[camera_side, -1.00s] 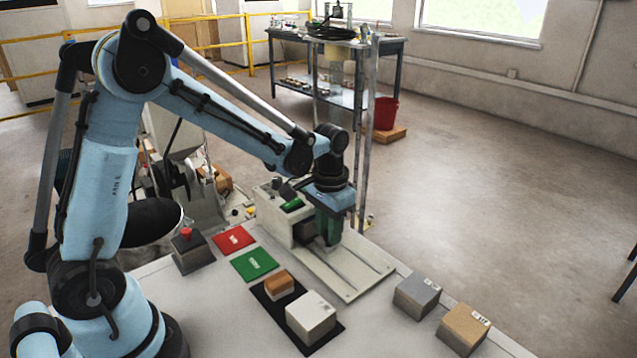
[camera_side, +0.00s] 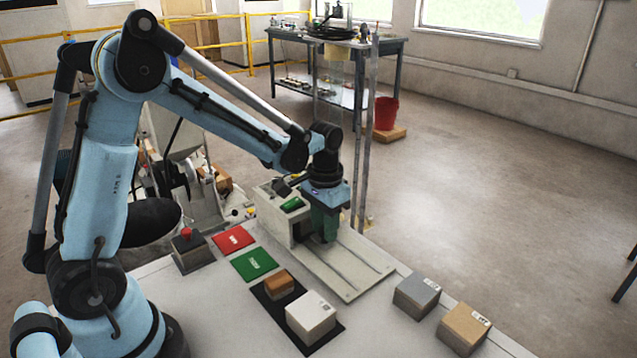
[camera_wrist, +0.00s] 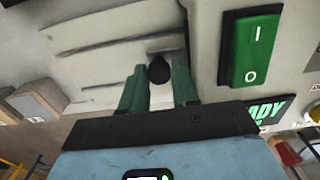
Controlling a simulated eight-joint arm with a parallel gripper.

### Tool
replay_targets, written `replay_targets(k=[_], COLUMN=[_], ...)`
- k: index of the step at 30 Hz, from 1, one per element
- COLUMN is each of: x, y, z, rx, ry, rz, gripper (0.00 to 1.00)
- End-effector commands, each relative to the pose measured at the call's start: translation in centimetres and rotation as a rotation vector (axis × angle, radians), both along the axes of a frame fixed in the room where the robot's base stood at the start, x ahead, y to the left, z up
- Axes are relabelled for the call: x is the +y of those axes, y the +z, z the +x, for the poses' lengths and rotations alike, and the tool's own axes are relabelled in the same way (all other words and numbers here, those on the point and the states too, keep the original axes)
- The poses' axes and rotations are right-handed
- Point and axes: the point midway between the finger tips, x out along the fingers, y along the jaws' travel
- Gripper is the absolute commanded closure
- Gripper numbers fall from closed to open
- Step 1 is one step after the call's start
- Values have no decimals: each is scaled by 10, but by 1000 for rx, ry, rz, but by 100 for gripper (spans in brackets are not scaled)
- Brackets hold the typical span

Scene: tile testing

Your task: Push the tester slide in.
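The tester (camera_side: 268,212) is a pale box with a green switch on top, which shows large in the wrist view (camera_wrist: 250,48). A dark opening is in its front, partly hidden by my gripper. A pale grooved bed (camera_side: 348,278) extends from the tester toward the right. My gripper (camera_side: 325,238) is low over the bed, close in front of the opening. In the wrist view, its green fingers (camera_wrist: 158,75) stand apart, with a dark rounded knob (camera_wrist: 159,69) between them and gaps on both sides. Whether the knob belongs to the slide, and how far in the slide is, I cannot tell.
A red mat (camera_side: 233,238) and green mat (camera_side: 253,264) lie left of the bed. A black mat (camera_side: 325,341) bears an orange-brown block (camera_side: 279,284) and a white block (camera_side: 311,315). Grey (camera_side: 416,294) and tan (camera_side: 463,325) blocks stand right. A red-button box (camera_side: 190,252) stands left.

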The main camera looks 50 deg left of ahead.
Motion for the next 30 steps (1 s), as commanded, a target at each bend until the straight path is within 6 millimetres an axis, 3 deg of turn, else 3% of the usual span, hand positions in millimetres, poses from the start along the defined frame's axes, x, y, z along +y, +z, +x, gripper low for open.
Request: replay_targets(k=[14,17,30], x=[5,4,4], y=[31,39,61], z=[0,0,0], rx=[0,0,0], ry=[5,5,5], rz=[9,9,9], gripper=[59,49,49])
